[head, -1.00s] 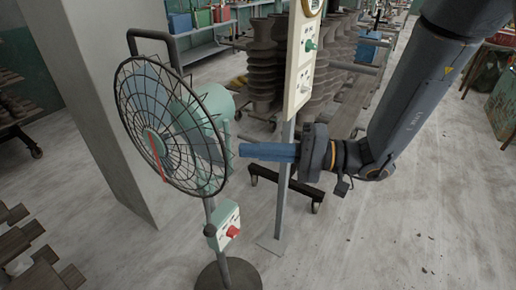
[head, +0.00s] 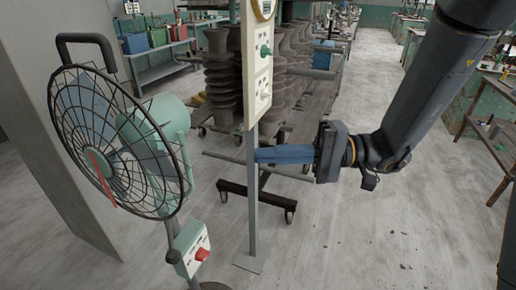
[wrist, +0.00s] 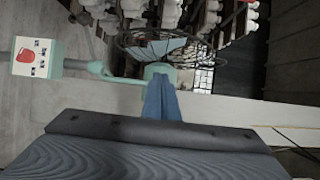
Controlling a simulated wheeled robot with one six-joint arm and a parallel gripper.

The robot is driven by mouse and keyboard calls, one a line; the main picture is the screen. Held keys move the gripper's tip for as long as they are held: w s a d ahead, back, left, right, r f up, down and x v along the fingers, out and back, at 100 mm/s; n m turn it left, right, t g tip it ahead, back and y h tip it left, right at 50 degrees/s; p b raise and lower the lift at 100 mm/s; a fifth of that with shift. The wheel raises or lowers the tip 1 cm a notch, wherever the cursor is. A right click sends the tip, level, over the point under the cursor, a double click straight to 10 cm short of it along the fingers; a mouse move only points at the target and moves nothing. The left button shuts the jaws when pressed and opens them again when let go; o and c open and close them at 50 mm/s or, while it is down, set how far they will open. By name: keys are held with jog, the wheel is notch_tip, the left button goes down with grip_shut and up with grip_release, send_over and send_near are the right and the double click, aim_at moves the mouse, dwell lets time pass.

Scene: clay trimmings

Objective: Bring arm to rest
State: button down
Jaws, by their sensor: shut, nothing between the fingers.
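My arm reaches in from the upper right in the head view, and my gripper (head: 258,155) points left. Its blue fingers are together with nothing between them. The fingertips appear by the grey post of the control panel (head: 258,75); I cannot tell whether they touch it. The standing fan (head: 165,150), with a dark wire cage and pale green motor, is left of the gripper, apart from it in the head view. In the wrist view my gripper (wrist: 161,90) points toward the fan (wrist: 158,70), which lies beyond the tips.
A wheeled rack (head: 255,195) with dark ribbed ceramic pieces (head: 222,75) stands behind the post. The fan's switch box (head: 193,250) has a red knob. A workbench (head: 495,135) is at the right. Open floor (head: 400,220) lies below and right of the arm.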

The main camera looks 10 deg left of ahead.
jog(key=s+d+f+m+g+h, duration=0.1)
jog(key=s+d+f+h, duration=0.85)
jog(key=f, duration=0.25)
jog(key=w+d+f+t+h, duration=0.1)
jog(key=w+d+t+h, duration=0.2)
jog(key=d, duration=0.4)
jog(key=w+d+f+m+t+h, duration=0.1)
jog(key=w+d+t+h, duration=0.1)
jog(key=d+h, duration=0.3)
jog(key=w+d, duration=0.1)
jog(key=d, duration=0.2)
jog(key=shift+w+f+m+t, duration=0.15)
jog(key=shift+w+m+t, duration=0.15)
jog(key=shift+w+t, duration=0.1)
